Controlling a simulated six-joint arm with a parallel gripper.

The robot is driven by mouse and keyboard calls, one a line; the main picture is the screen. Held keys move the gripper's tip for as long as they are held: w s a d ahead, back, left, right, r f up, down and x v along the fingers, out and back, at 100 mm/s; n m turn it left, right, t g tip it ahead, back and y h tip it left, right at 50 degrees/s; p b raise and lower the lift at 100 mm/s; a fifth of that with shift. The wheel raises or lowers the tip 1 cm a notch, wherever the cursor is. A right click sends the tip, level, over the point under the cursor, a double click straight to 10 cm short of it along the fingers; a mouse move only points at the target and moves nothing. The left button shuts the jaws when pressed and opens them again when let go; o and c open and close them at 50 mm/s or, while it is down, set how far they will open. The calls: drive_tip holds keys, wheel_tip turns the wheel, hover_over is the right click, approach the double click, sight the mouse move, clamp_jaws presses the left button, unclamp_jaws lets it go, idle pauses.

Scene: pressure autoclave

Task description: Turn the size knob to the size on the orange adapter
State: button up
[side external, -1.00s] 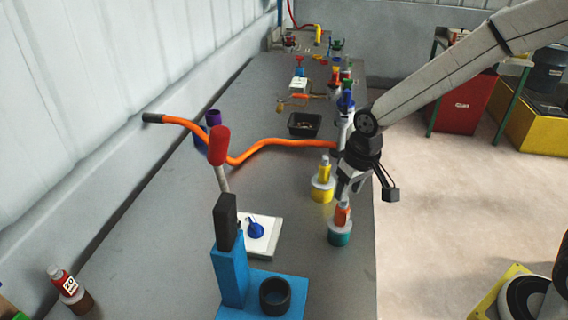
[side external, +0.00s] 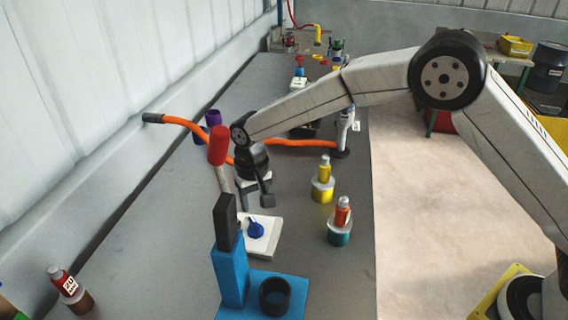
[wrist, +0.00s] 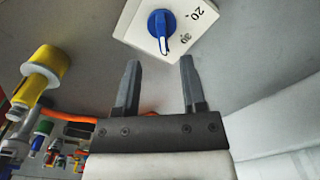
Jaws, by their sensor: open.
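The size knob (wrist: 160,28) is blue with a white pointer, on a white plate (wrist: 125,22) marked 20 and 30. In the wrist view its pointer aims down, a little to the left of the 30. In the side view the knob (side external: 255,229) is on the table behind the blue stand. My gripper (wrist: 158,80) is open and empty, with the knob beyond its fingertips and apart from them. An orange-red adapter (side external: 342,213) stands on a teal base at the table's right edge; I cannot read a size on it.
A red piece labelled 20 (side external: 64,281) stands at the front left. A blue stand (side external: 231,272) with a red-tipped lever (side external: 218,146) rises close to the knob. A yellow adapter (side external: 323,181) stands to the right, and an orange hose (side external: 290,142) lies behind.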

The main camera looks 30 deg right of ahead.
sight(256, 224)
drive_tip(key=shift+a+f, duration=0.1)
drive_tip(key=shift+f, duration=3.85)
clamp_jaws()
